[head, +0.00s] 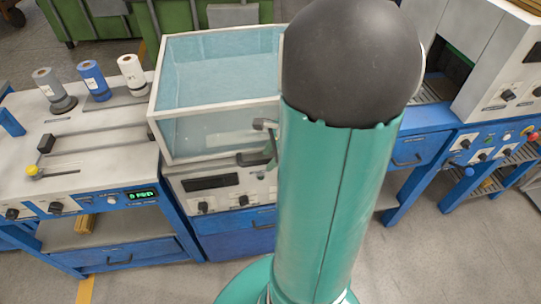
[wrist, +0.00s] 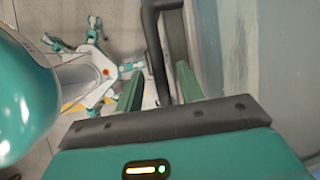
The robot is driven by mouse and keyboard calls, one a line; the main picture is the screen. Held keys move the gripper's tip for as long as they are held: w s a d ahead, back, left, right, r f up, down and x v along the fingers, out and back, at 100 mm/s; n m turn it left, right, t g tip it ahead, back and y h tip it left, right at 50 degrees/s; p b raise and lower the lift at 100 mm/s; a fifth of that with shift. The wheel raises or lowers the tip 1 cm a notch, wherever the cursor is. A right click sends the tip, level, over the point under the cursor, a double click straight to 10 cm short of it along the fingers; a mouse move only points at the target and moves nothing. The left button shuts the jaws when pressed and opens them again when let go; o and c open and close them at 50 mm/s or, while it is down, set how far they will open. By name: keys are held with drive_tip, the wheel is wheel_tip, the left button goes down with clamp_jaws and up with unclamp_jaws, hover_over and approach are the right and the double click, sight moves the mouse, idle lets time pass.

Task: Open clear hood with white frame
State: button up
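The clear hood (head: 218,136) has a white frame and sits down on a white machine, left of my arm in the head view. A dark handle (head: 252,159) is at the lower right of its front. My gripper (head: 268,142) is at the hood's front right, mostly hidden by my arm. In the wrist view, the two green fingers of my gripper (wrist: 158,88) are apart. The black handle bar (wrist: 155,50) runs between them, with gaps visible on both sides. I cannot tell whether either finger touches it.
Below the hood is a control panel (head: 218,190) with knobs. A left bench (head: 90,160) carries three spools (head: 92,78). A white machine (head: 490,70) on blue legs stands at right. Green bins (head: 95,20) are behind. Grey floor in front is clear.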

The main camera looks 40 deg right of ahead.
drive_tip(key=shift+c, duration=0.5)
clamp_jaws()
